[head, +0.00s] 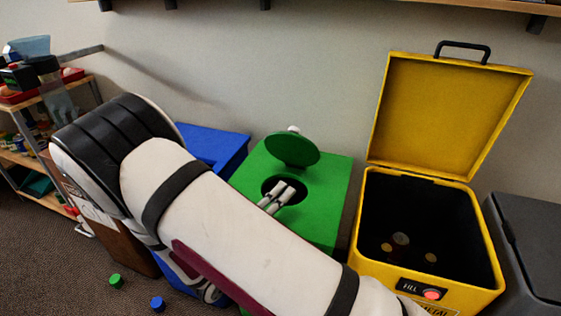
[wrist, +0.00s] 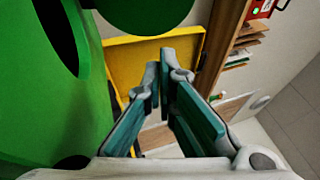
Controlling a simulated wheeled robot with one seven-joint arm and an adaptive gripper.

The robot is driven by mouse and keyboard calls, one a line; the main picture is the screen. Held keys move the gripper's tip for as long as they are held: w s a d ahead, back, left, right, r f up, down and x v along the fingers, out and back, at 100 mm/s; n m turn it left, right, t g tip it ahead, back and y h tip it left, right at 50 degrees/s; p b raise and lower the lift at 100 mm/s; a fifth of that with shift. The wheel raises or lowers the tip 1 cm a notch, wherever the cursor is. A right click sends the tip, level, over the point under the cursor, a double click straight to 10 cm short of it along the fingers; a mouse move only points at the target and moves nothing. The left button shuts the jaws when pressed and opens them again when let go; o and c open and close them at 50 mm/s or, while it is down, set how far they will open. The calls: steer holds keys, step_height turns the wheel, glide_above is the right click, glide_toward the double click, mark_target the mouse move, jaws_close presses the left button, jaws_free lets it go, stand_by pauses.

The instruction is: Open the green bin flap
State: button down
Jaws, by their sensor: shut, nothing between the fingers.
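The green bin (head: 325,180) stands against the wall in the head view. Its round green flap (head: 292,149) is raised and tilted back, behind the dark round opening in the bin's top. My gripper (head: 284,190) shows over this opening in the head view, with the rest of the wrist hidden behind my arm. In the wrist view my gripper (wrist: 161,62) is shut and empty, its fingertips together. There the green bin (wrist: 35,110) and its dark opening fill the left side, and the flap (wrist: 145,12) is at the top edge, apart from the fingertips.
A yellow bin (head: 357,240) with its lid up stands right of the green bin. A dark grey bin (head: 530,245) is at the far right. A blue bin (head: 215,150) is left, partly behind my arm. Green (head: 116,281) and blue (head: 157,304) pieces lie on the floor.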

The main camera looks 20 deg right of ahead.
steer(key=a+n+t+y, duration=0.1)
steer(key=n+t, duration=0.1)
steer(key=a+n+t+y+b, duration=0.1)
steer(key=n+t+y, duration=0.1)
steer(key=a+n+t+y, duration=0.1)
steer(key=t, duration=0.2)
steer(key=shift+s+a+f+n+b, duration=0.1)
steer(key=shift+s+a+n+b, duration=0.25)
steer(key=shift+a+n+b, duration=0.05)
steer(key=b, duration=0.4)
glide_toward(292, 129)
steer(key=x, duration=0.3)
steer(key=shift+w+d, duration=0.2)
steer(key=shift+d, duration=0.05)
steer(key=shift+w+r+y+p, duration=0.1)
steer(key=shift+r+y+p, duration=0.2)
steer(key=shift+p, duration=0.15)
